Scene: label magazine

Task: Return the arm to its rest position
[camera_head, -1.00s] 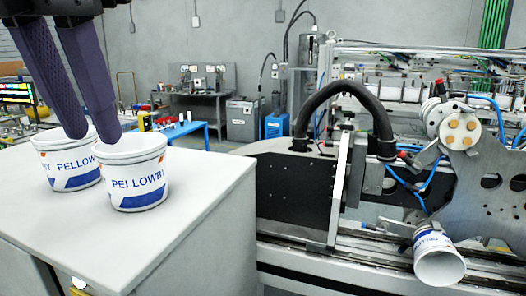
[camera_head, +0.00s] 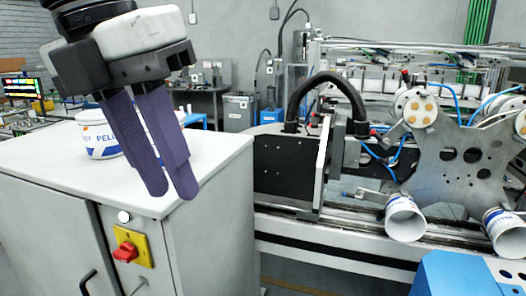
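My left gripper (camera_head: 170,192) has two long purple fingers pointing down over the front of the grey cabinet top (camera_head: 215,150). The fingers look a little apart, and nothing shows between them. Behind them, a white cup (camera_head: 98,138) with blue "PELLOWBY" lettering stands upright on the cabinet. The fingers and gripper body hide part of it and of the area beside it. My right gripper is not in view.
The cabinet front has a red switch on a yellow plate (camera_head: 130,247). On the right, the machine's grey wheel (camera_head: 465,160) carries white cups (camera_head: 405,220) lying on their sides. A black hose (camera_head: 330,85) arches over the machine.

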